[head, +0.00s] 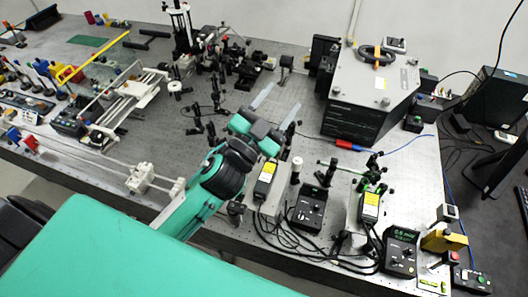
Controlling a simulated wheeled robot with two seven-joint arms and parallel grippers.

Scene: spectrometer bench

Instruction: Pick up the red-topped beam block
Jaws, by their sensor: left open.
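My left gripper (284,97) is open and empty, with its two pale fingers spread above the middle of the optical bench (400,165). A small red-topped piece (30,143) stands near the bench's left front edge, beside a blue-topped piece (14,133). It may be the beam block, but it is too small to tell. It is far to the left of my left gripper. Another red part (455,257) shows at the right front corner, by a yellow block (443,241). My right gripper is not in view.
A large dark instrument box (370,95) stands behind and right of the gripper. Black optics mounts crowd the bench's middle. Control boxes (310,207) and cables fill the front right. A rail assembly (125,100) stands at left. Bare bench shows right of center.

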